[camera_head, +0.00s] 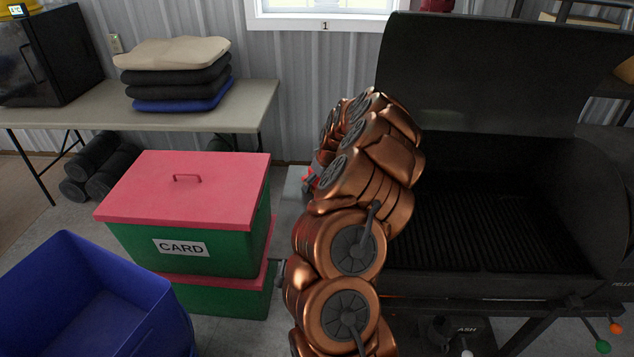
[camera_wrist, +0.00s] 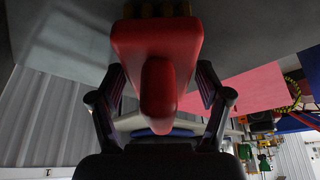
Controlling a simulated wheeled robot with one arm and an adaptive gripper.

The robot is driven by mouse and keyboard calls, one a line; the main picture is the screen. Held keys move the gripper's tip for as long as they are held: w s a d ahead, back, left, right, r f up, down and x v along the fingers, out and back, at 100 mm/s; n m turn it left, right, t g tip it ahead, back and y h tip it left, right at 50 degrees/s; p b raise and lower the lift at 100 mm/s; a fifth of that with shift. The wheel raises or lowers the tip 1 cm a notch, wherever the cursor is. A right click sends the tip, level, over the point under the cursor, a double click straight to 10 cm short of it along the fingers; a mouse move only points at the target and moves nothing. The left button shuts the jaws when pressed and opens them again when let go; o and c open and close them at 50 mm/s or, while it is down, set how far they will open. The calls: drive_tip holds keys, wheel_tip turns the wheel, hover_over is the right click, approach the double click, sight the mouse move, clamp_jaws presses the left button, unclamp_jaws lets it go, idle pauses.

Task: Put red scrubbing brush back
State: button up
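The red scrubbing brush (camera_wrist: 152,40) fills the middle of the wrist view, with its rounded grip towards me and yellowish bristles at its far edge. My gripper (camera_wrist: 160,76) has one dark finger on each side of it, and the fingers appear closed against its sides. In the head view only a small red part of the brush (camera_head: 308,180) shows past my copper arm, and my gripper is mostly hidden there. The bristles face a grey surface (camera_wrist: 65,35); I cannot tell whether they touch it.
A green box with a red lid (camera_head: 180,190), labelled CARD, stands left of my arm. A blue bin (camera_head: 75,300) is at the lower left. An open black grill (camera_head: 500,210) is close on the right. A table (camera_head: 60,115) with folded cloths (camera_head: 180,75) stands behind.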

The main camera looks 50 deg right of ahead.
drive_tip(key=shift+r, duration=0.2)
idle(0.3)
drive_tip(key=shift+b+v, duration=0.85)
drive_tip(key=shift+v, duration=2.9)
drive_tip(key=s+a+r+n+g+y, duration=0.1)
drive_tip(key=a+r, duration=0.2)
drive_tip(key=a, duration=0.7)
drive_tip(key=a+r+n, duration=0.1)
drive_tip(key=a+r, duration=0.2)
drive_tip(key=a, duration=0.6)
drive_tip(key=s+a+r+n+g+y, duration=0.1)
drive_tip(key=a+r, duration=0.2)
drive_tip(key=a, duration=0.7)
drive_tip(key=s+a+g, duration=0.2)
drive_tip(key=s+a, duration=0.9)
drive_tip(key=s, duration=0.1)
drive_tip(key=s+a+f+m+g+h, duration=0.1)
drive_tip(key=s+a+f+g, duration=0.1)
drive_tip(key=s, duration=1.4)
drive_tip(key=shift+a+m+h, duration=0.3)
drive_tip(key=shift+a+m, duration=0.1)
drive_tip(key=shift+a, duration=0.1)
drive_tip(key=shift+s+f, duration=0.1)
drive_tip(key=shift+f, duration=0.05)
